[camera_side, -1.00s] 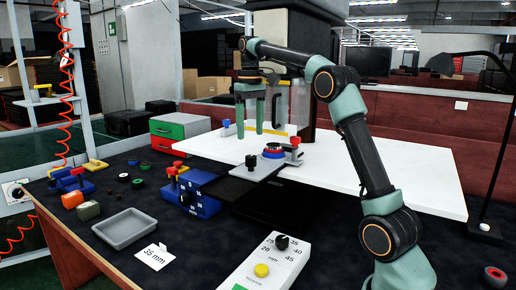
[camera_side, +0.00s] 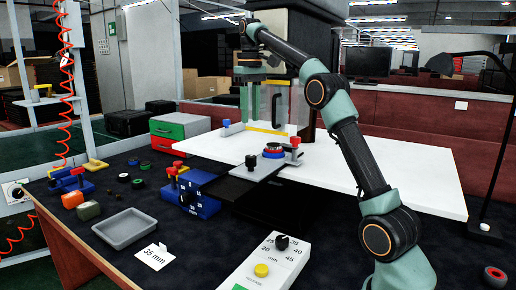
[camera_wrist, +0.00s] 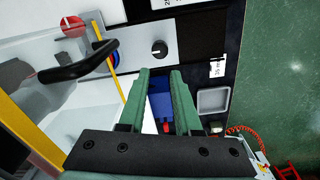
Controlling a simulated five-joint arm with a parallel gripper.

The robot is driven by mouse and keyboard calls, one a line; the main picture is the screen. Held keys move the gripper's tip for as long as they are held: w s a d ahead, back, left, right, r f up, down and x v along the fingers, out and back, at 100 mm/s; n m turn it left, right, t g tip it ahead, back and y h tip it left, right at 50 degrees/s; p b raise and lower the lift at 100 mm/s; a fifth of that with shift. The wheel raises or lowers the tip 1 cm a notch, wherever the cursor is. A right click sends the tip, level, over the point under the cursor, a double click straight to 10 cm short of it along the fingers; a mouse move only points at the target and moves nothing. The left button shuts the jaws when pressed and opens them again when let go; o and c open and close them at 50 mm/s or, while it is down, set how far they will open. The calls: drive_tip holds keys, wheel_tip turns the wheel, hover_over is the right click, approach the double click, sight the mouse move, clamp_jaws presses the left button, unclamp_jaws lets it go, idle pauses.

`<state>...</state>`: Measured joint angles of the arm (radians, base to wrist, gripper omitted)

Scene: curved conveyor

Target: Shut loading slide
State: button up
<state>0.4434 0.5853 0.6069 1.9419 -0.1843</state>
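The loading slide (camera_side: 256,171) is a grey plate with a black knob (camera_side: 251,160). It sticks out from the white table toward the front, over the dark mat. A blue and red ring-shaped holder (camera_side: 273,151) sits at its rear, beside a red-topped clamp (camera_side: 294,145). In the wrist view the slide's knob (camera_wrist: 159,49) shows beyond my fingertips, and the red-topped clamp (camera_wrist: 72,24) is at upper left. My gripper (camera_side: 264,122) is open and empty, up above the table behind the slide. Its green fingers (camera_wrist: 161,72) are apart with nothing between them.
A clear guard with a yellow lower edge (camera_side: 270,130) stands behind the slide. A black curved handle (camera_wrist: 82,64) is close in the wrist view. A blue gauge block (camera_side: 199,193) stands left of the slide; a grey tray (camera_side: 124,228) and dial panel (camera_side: 268,262) are in front.

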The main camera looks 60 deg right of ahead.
drive_tip(key=shift+s+a+r, duration=0.1)
drive_tip(key=shift+r, duration=0.15)
clamp_jaws()
drive_tip(key=s+a+r+n+t+h, duration=0.1)
drive_tip(key=s+a+r+n+t, duration=0.1)
drive_tip(key=s+a+n+t, duration=0.15)
drive_tip(key=t+h, duration=0.2)
drive_tip(key=h, duration=0.2)
approach(292, 162)
drive_tip(key=shift+n, duration=0.25)
drive_tip(key=f, duration=0.1)
drive_tip(key=w+a+f, duration=0.1)
drive_tip(key=f, duration=0.1)
drive_tip(key=a+f, duration=0.1)
drive_tip(key=shift+w+f, duration=0.35)
drive_tip(key=shift+f, duration=0.05)
drive_tip(key=shift+w+d, duration=0.25)
drive_tip(key=shift+d, duration=0.9)
drive_tip(key=shift+w+d, duration=0.2)
drive_tip(key=shift+d, duration=0.65)
